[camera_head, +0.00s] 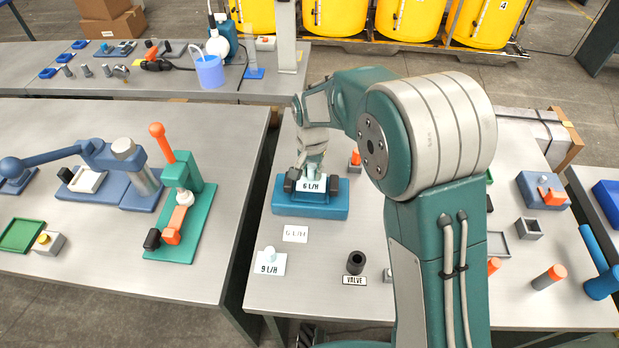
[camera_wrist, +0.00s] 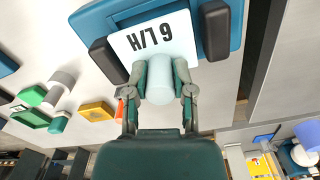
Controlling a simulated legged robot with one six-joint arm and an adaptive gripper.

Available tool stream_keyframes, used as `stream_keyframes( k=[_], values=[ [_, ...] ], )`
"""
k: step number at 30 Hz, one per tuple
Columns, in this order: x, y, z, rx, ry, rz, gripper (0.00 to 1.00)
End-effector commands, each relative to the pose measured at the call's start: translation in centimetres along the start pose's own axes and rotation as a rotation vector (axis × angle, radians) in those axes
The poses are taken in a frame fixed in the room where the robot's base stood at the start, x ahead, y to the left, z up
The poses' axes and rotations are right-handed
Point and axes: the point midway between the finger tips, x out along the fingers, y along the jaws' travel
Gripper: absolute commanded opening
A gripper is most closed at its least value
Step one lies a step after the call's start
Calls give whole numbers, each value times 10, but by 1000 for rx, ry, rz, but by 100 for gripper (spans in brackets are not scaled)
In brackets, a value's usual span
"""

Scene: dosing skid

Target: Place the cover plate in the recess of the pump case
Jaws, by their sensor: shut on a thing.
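The white cover plate (camera_wrist: 150,38), marked 6 L/H, has a pale round knob (camera_wrist: 159,82). My gripper (camera_wrist: 163,92) is shut on this knob. The plate also shows in the head view (camera_head: 312,185), below my gripper (camera_head: 313,168). The blue pump case (camera_head: 310,207) stands on the middle table, with dark blocks on both sides of the plate. The case also shows in the wrist view (camera_wrist: 90,18). The plate is over the case between the dark blocks. The recess is hidden behind the plate, and I cannot tell whether the plate is seated.
A 9 L/H plate with a knob (camera_head: 266,263) and a flat 6 L/H label (camera_head: 295,234) lie in front of the case. A black valve (camera_head: 355,262) stands to their right. An orange-topped piece (camera_head: 355,158) is close behind. The table's left edge is nearby.

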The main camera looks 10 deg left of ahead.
Motion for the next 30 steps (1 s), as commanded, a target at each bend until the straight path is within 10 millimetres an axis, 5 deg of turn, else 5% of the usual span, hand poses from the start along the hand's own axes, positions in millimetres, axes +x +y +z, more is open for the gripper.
stream_keyframes(
  k=[10,17,18,19,30],
  values=[
    [38,-7,-6,1,-2,5,0],
    [40,-7,-6,1,2,2,0],
    [40,-7,-6,1,1,1,50],
    [40,-7,-6,1,1,1,63],
    [40,-7,-6,1,1,2,66]
  ],
)
